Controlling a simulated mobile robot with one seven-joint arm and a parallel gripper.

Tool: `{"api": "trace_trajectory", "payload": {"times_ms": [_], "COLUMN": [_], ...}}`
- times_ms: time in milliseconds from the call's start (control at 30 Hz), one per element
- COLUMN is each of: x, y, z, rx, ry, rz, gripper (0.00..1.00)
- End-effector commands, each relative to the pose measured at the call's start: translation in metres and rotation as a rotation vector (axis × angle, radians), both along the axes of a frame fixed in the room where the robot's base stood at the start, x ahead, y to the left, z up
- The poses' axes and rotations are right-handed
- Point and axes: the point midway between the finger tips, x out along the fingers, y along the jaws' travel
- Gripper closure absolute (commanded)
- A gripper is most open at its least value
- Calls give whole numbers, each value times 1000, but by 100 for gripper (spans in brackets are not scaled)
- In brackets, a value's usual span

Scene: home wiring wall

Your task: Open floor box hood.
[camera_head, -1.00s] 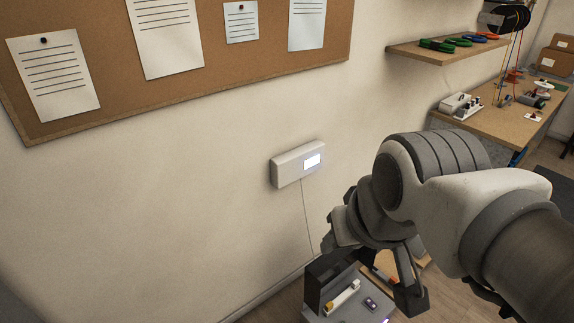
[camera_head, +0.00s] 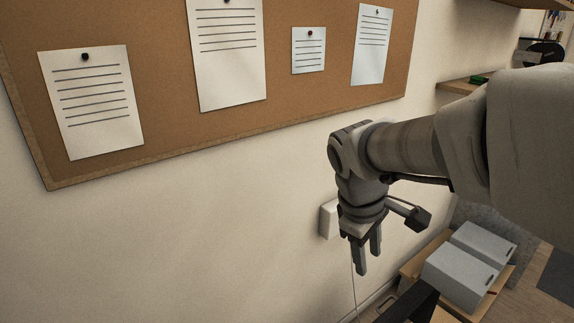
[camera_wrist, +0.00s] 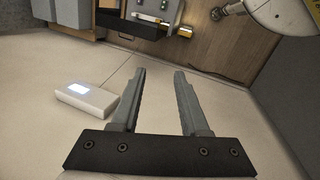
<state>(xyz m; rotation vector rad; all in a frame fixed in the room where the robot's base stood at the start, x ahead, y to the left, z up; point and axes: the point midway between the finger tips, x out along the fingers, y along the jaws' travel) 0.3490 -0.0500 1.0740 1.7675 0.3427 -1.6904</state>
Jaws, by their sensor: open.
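My gripper (camera_head: 369,262) hangs in front of the wall with its fingers pointing down, open and empty. In the wrist view the two fingers (camera_wrist: 160,78) are spread with a clear gap between them. At the top of the wrist view is a dark upright panel (camera_wrist: 128,22), apparently the floor box hood, with a pale bar with a yellow end (camera_wrist: 155,19) beside it. It lies beyond the fingertips, not touched. In the head view a black slanted piece (camera_head: 412,304) at the bottom edge may be the same hood; I cannot tell. Most of the floor box is out of view.
A white wall unit with a lit screen (camera_wrist: 86,101) is left of the fingers in the wrist view; in the head view it is partly hidden behind my gripper (camera_head: 327,220). Grey boxes (camera_head: 458,280) stand on a wooden surface at lower right. A corkboard (camera_head: 165,120) hangs above.

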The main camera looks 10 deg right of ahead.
Motion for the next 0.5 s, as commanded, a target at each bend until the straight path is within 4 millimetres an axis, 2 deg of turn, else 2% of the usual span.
{"api": "trace_trajectory", "payload": {"times_ms": [33,267,500], "x": [10,50,89], "y": [-4,-21,-38], "z": [-18,-69,-129], "rx": [-32,-176,-318], "ry": [46,237,456], "rz": [46,270,506], "gripper": [55,55,55]}}
